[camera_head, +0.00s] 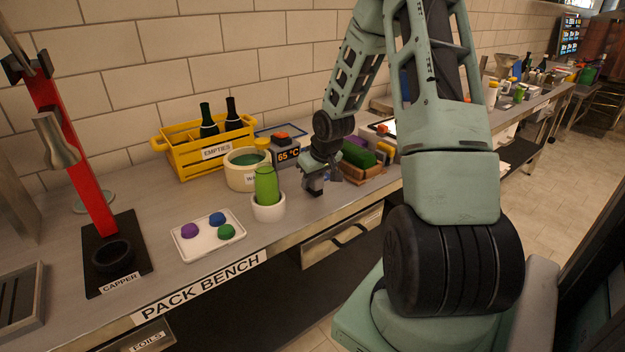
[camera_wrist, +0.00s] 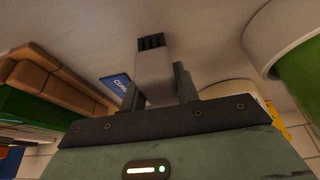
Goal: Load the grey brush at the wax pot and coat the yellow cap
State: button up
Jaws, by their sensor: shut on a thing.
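My gripper (camera_head: 313,187) is shut on the grey brush, held low over the bench just right of the white cup. In the wrist view the grey brush (camera_wrist: 153,75) juts out from between the fingers, with dark bristles at its tip. The cream wax pot (camera_head: 238,181), with green wax inside, stands left of my gripper, behind the cup. A white tray (camera_head: 198,249) holds a purple cap (camera_head: 189,230), a blue cap (camera_head: 217,219) and a green cap (camera_head: 226,232). No yellow cap shows on the tray. A small yellow round thing (camera_head: 262,143) shows behind the pot; I cannot tell what it is.
A green bottle (camera_head: 266,184) stands in the white cup (camera_head: 268,211), between tray and gripper. A yellow crate (camera_head: 183,169) with dark bottles is behind. A 65 °C display (camera_head: 288,156) and a brown box (camera_head: 365,178) are near my gripper. The capper (camera_head: 108,258) stands left.

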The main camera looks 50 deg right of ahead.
jog(key=shift+r+p, duration=3.75)
jog(key=shift+r, duration=0.25)
jog(key=shift+f, duration=0.1)
jog(key=shift+f+b, duration=2.75)
jog(key=shift+f, duration=1.05)
jog(key=o, duration=1.2)
jog(key=shift+c, duration=0.2)
jog(key=shift+r+p, duration=0.45)
jog(key=shift+p, duration=0.1)
grip_shut()
